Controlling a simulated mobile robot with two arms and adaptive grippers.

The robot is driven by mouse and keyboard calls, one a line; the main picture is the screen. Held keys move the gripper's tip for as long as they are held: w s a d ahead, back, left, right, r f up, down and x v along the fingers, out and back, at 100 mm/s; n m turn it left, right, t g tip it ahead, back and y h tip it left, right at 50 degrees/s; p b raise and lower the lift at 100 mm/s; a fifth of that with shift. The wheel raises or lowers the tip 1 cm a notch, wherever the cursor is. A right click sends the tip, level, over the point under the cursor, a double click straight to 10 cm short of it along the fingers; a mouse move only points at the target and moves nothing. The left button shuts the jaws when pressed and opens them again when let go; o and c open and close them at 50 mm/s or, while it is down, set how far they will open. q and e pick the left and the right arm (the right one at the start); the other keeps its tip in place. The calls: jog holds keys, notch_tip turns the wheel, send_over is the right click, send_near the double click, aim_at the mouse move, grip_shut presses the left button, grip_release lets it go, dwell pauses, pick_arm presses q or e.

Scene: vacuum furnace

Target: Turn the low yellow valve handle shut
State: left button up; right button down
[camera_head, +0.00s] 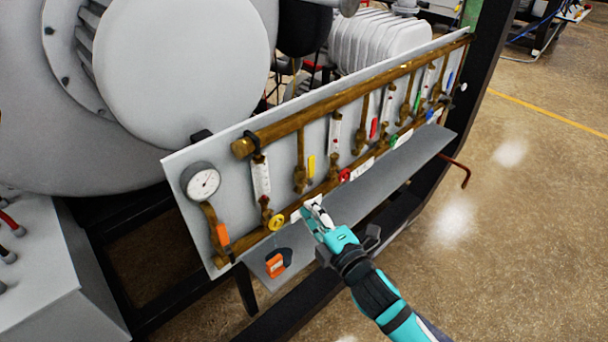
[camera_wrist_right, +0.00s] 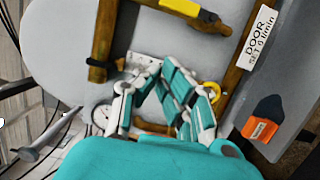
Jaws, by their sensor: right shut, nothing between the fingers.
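Two yellow handles show on the brass pipe panel. A round yellow knob (camera_head: 277,222) sits low, by the lower brass pipe, left of my right gripper; in the wrist view the knob (camera_wrist_right: 212,92) is partly hidden behind a finger. A yellow lever (camera_head: 311,166) points up and down higher on the panel; its end shows at the top of the wrist view (camera_wrist_right: 200,14). My right gripper (camera_head: 312,211) is shut and empty in front of the lower pipe. In the wrist view its fingertips (camera_wrist_right: 163,68) meet. I cannot tell whether it touches anything. My left gripper is not in view.
The grey panel (camera_head: 225,170) carries a pressure gauge (camera_head: 201,182), flow tubes and several coloured handles. A grey shelf (camera_head: 400,165) juts out below. An orange block (camera_head: 275,266) is at its left end. Open floor (camera_head: 540,200) lies to the right.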

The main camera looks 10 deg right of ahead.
aim_at(311, 172)
jog(key=w+p, duration=0.3)
jog(key=w, duration=0.8)
jog(key=shift+w+a, duration=0.25)
jog(key=shift+w, duration=0.1)
